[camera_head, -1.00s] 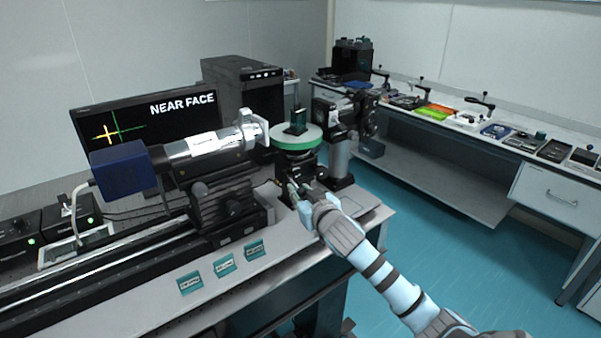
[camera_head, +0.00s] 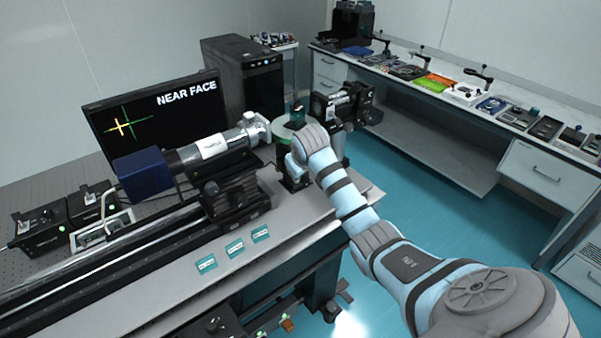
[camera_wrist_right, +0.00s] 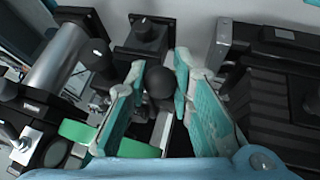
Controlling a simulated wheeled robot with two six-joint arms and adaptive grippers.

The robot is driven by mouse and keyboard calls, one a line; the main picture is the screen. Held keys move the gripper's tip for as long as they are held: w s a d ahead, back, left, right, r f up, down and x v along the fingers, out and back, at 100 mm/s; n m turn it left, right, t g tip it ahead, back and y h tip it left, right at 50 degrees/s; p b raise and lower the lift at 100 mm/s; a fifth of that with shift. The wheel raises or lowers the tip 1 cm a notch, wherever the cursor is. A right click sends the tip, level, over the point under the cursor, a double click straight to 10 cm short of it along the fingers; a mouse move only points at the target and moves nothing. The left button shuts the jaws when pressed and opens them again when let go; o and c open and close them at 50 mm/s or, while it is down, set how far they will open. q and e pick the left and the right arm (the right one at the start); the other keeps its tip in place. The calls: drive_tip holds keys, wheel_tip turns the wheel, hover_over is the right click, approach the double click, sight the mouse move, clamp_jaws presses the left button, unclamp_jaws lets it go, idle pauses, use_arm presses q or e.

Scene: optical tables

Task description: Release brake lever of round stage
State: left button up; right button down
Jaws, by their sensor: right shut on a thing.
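The round stage (camera_head: 282,133) has a pale top and a green rim and carries a small dark block with a glassy top (camera_head: 298,116). My right arm reaches in front of it and hides its right part and the lever area below. In the right wrist view the green rim (camera_wrist_right: 76,131) shows at lower left. My right gripper (camera_wrist_right: 158,78) has its two teal fingers on either side of a round black knob (camera_wrist_right: 160,82), shut on it. The knob looks like the brake lever's end; the rest of the lever is mostly hidden. My left gripper is not in view.
A grey tube with a blue end (camera_head: 143,173) stands on a rail left of the stage. A monitor reading NEAR FACE (camera_head: 150,118) stands behind. A black optical mount (camera_head: 350,105) is close right of the stage. Small teal labels (camera_head: 235,247) lie in front.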

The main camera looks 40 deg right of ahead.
drive_tip(key=shift+w+r, duration=0.1)
idle(0.5)
drive_tip(key=c, duration=1.4)
unclamp_jaws()
drive_tip(key=shift+g, duration=0.3)
drive_tip(key=v, duration=0.7)
drive_tip(key=shift+a+r, duration=0.15)
drive_tip(key=shift+r, duration=0.05)
